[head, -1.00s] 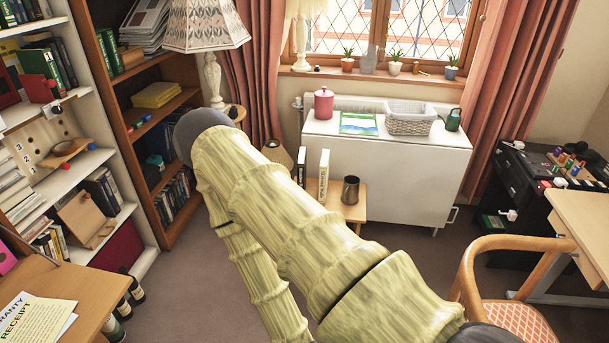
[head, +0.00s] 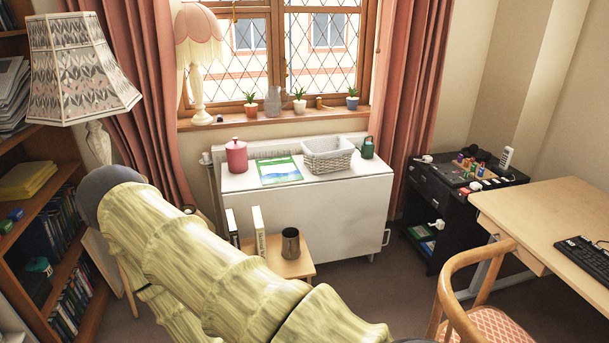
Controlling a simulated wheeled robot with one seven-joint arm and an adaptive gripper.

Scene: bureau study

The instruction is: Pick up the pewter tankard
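The pewter tankard (head: 291,243) is a dark grey metal mug standing upright on a small low wooden table (head: 297,267). The table stands in front of the white cabinet under the window. Two upright books (head: 259,231) stand just left of the tankard. My arm, in a pale yellow-green ribbed cover, crosses the lower left of the view and hides part of the table. My gripper does not show in this view.
The white cabinet (head: 318,219) holds a red canister (head: 236,157), a wicker basket (head: 328,155) and a green watering can (head: 367,147). A wooden armchair (head: 475,300) and a desk (head: 545,225) stand at the right. A bookcase (head: 57,265) is at the left.

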